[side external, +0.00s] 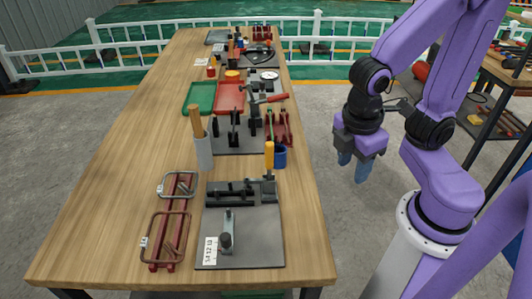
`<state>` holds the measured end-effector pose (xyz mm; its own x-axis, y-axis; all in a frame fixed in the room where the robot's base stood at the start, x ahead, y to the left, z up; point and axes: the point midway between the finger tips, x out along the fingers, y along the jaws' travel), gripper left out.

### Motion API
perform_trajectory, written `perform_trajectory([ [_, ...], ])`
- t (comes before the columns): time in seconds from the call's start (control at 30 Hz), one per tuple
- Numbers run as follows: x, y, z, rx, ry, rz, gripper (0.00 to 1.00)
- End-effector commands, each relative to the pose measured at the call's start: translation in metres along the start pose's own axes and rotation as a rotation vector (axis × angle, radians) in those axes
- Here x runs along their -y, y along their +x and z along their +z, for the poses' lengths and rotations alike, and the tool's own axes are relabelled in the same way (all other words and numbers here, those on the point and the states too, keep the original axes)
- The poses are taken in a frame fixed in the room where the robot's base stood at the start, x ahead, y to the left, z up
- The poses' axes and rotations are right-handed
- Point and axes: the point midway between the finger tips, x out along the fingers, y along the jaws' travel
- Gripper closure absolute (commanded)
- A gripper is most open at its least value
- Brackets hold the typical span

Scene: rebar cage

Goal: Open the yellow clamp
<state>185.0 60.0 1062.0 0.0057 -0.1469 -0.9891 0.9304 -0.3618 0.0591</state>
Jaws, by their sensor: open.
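The yellow clamp has an upright yellow-orange handle (269,157). It stands at the back right corner of a dark grey plate (262,238) near the front of the wooden table. Its metal base is small and dark, and the exact position of its jaw is hard to tell. My gripper (353,166) has blue fingertips pointing down. It is open and empty, off the table's right edge, to the right of the clamp and clear of it.
Red bars with wire stirrups (167,225) lie left of the plate. A blue cup (280,157) stands close behind the handle. A grey cylinder with a wooden handle (203,150) stands behind left. Green (200,98) and red trays (230,98) lie farther back. The front left tabletop is clear.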

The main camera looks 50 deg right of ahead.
Motion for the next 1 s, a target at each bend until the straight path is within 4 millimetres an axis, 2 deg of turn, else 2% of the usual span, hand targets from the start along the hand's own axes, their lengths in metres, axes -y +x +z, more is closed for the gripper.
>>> perform_trajectory([
  [0.3, -0.032, 0.012, -0.051, 0.402, -0.241, 0.179, 0.54],
  [0.5, -0.042, 0.012, -0.090, 0.643, -0.383, 0.306, 0.54],
  [0.77, -0.039, 0.011, -0.145, 0.949, -0.553, 0.490, 0.54],
  [1.0, -0.022, 0.011, -0.191, 1.186, -0.677, 0.659, 0.54],
])
